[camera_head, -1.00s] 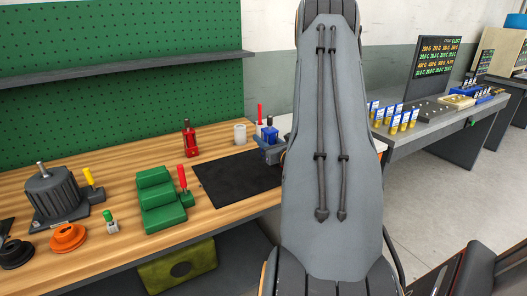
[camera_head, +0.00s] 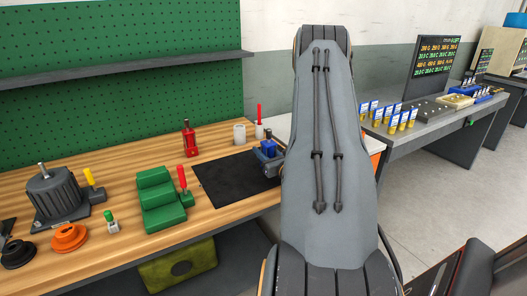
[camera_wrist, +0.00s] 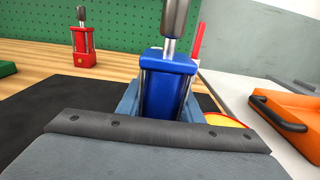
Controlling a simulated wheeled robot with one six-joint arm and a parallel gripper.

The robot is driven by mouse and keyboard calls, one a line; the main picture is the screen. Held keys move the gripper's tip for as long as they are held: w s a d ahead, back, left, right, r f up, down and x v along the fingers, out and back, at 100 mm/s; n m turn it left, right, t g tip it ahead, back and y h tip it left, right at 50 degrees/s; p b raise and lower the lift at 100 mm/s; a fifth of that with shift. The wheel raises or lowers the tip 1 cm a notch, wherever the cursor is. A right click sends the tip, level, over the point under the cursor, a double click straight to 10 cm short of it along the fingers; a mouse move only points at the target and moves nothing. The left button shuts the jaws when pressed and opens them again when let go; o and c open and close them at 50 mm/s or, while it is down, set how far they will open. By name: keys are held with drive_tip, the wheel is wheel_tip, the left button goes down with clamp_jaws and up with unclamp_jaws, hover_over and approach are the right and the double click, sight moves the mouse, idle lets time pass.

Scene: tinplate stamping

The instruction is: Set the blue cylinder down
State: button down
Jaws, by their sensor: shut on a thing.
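The blue cylinder (camera_wrist: 167,85) stands upright between the blue-grey jaws of my gripper (camera_wrist: 128,105) in the wrist view, its metal rod and grey top pointing up. In the head view the blue cylinder (camera_head: 269,147) and my gripper (camera_head: 268,160) are over the right part of the black mat (camera_head: 230,180), partly hidden by my arm. My gripper is shut on it. The cylinder's bottom is hidden, so I cannot tell whether it touches the mat.
A red cylinder (camera_head: 189,138), a white cup (camera_head: 240,133) and a red-topped piece (camera_head: 259,122) stand behind the mat. A green stepped block (camera_head: 158,200) with a red-handled piece (camera_head: 184,187) is left of it. The mat's left part is clear.

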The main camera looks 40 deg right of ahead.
drive_tip(key=c, duration=1.2)
unclamp_jaws()
